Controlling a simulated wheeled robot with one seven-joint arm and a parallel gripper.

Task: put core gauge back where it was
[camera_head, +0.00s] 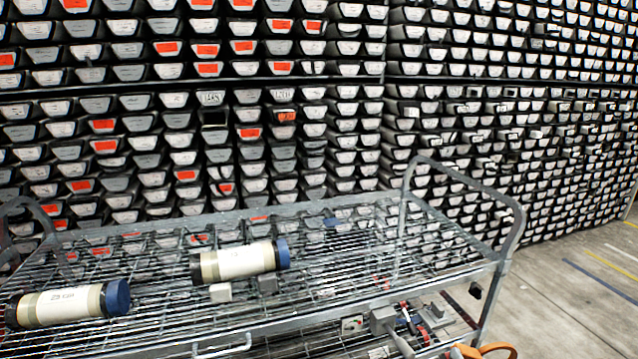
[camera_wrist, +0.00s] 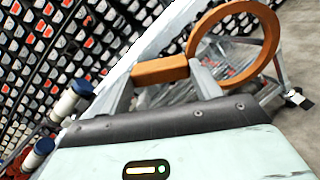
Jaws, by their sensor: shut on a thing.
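The core gauge appears to be an orange ring (camera_wrist: 269,42) with a flat orange handle (camera_wrist: 160,71) in the wrist view. My gripper (camera_wrist: 163,76) is shut on the handle, between its two grey fingers. The ring extends beyond the fingers to the upper right, and the cart shows through it. In the head view, only part of an orange curved piece (camera_head: 497,348) shows at the bottom edge, right of the cart's front corner. The rest of it is cut off by the frame.
A wire-shelf cart (camera_head: 345,268) with raised end handles carries two capped white tubes, one in the middle (camera_head: 240,262) and one at left (camera_head: 60,306). Small tools and red items (camera_head: 420,320) show near its front right. Shelves of core trays (camera_head: 300,120) stand behind. Floor at right (camera_head: 590,310) is clear.

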